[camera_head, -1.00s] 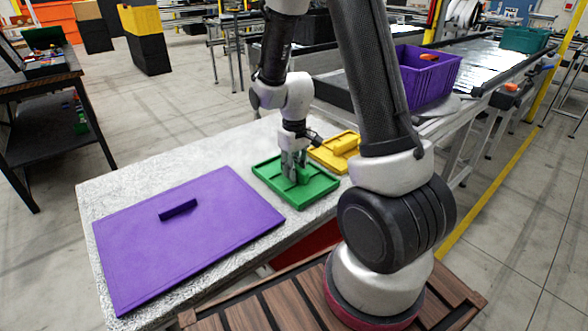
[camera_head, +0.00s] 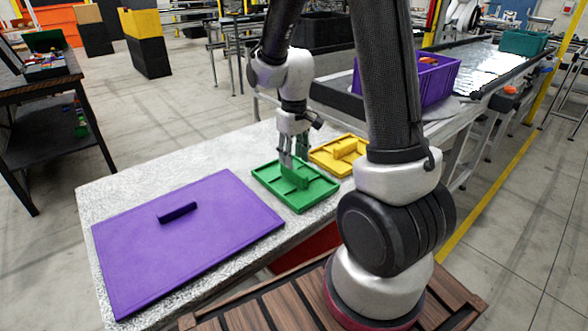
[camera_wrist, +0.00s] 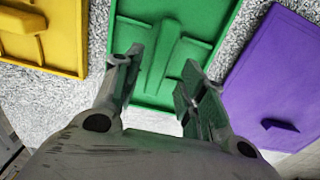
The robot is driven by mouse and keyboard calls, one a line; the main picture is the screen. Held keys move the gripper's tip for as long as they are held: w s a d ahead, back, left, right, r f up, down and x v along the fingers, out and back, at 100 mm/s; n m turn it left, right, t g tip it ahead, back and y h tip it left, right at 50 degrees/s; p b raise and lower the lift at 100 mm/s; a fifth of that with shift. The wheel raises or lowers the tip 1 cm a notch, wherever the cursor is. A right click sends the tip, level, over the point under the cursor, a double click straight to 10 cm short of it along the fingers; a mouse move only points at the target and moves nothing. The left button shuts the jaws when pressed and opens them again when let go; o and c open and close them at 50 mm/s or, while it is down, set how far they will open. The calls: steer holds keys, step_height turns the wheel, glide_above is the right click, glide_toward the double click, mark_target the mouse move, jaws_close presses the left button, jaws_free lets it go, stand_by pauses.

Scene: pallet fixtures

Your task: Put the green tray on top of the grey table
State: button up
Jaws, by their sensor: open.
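The green tray (camera_head: 300,194) lies flat on the speckled grey table (camera_head: 140,178), between a purple board and a yellow tray. It has a raised handle block in its middle. My gripper (camera_head: 294,163) is just above the tray, with its fingers pointing down and apart. In the wrist view my open gripper (camera_wrist: 160,82) has one finger on each side of the green tray's handle (camera_wrist: 164,55). Nothing is held in it. Whether the fingertips touch the tray cannot be told.
The purple board (camera_head: 190,245) with a small handle lies left on the table. The yellow tray (camera_head: 338,155) lies close behind right of the green tray. A purple bin (camera_head: 435,80) stands by a conveyor. Bare tabletop lies behind the purple board.

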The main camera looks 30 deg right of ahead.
steer(key=s+d+r+m+t, duration=0.1)
steer(key=s+r, duration=0.4)
steer(key=r, duration=0.3)
steer(key=s+r+t, duration=0.1)
steer(key=s+r, duration=0.4)
steer(key=r, duration=0.4)
steer(key=s+r+m+t, duration=0.1)
steer(key=s+r+t, duration=0.1)
steer(key=s, duration=0.7)
steer(key=shift+s+d+r, duration=0.25)
steer(key=shift+r, duration=0.2)
